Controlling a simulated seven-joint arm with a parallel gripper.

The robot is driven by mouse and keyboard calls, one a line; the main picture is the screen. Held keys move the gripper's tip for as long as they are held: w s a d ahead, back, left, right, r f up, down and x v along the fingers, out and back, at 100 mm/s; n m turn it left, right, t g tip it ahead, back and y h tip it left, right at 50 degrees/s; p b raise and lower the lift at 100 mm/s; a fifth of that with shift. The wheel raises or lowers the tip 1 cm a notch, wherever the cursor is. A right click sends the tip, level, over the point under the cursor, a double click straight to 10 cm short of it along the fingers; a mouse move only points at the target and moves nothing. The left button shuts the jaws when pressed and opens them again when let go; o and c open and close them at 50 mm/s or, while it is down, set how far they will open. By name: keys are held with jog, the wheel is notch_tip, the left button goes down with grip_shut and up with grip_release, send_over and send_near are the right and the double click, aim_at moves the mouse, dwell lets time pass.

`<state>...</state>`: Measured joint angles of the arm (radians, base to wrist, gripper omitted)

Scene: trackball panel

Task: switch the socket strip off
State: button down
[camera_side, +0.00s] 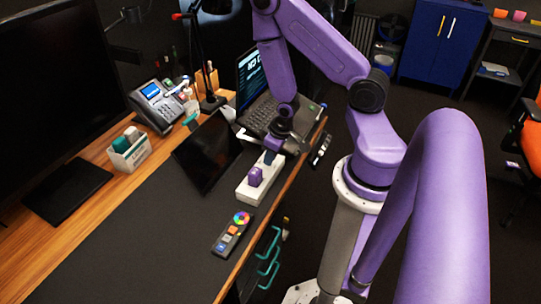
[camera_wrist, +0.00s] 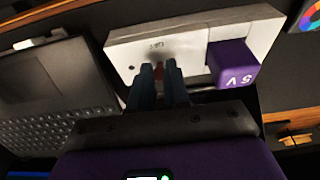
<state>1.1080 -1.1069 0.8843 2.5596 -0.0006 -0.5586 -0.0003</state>
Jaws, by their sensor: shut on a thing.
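The white socket strip (camera_side: 243,193) lies on the desk mat near the desk's right edge. It spans the top of the wrist view (camera_wrist: 125,52). A purple plug block (camera_side: 255,176) marked "5V" (camera_wrist: 233,64) sits in one end of it. My gripper (camera_side: 269,160) points down at the strip's other part, beyond the plug. In the wrist view my gripper's blue fingers (camera_wrist: 160,72) are shut on a small reddish switch (camera_wrist: 171,70) on the strip's face. The fingers hide most of the switch, so its position cannot be told.
A laptop (camera_side: 262,110) stands behind my gripper and a dark tablet (camera_side: 207,150) lies left of the strip. A remote with a colour wheel (camera_side: 232,234) lies in front.

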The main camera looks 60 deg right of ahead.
dwell(0.3)
jog(key=c, duration=1.1)
grip_release()
jog(key=shift+w+g, duration=0.3)
jog(key=shift+g, duration=0.2)
jog(key=shift+w+r+g, duration=0.1)
jog(key=shift+w+g, duration=0.15)
jog(key=shift+g, duration=0.4)
jog(key=shift+w+g, duration=0.25)
jog(key=shift+g, duration=0.4)
jog(key=shift+w+g, duration=0.4)
jog(key=shift+g, duration=0.6)
jog(key=shift+w+g, duration=0.35)
jog(key=shift+g, duration=0.65)
jog(key=v, duration=1.7)
jog(key=s+a+r+n+t, duration=0.2)
jog(key=s+a+r+n, duration=0.2)
jog(key=s+a, duration=0.4)
jog(key=s+a+r+n+t, duration=0.2)
jog(key=s+a+r+n, duration=0.2)
jog(key=s+a, duration=0.4)
jog(key=shift+s+a+n+h, duration=0.25)
jog(key=shift+a+n, duration=0.25)
jog(key=shift+n, duration=0.3)
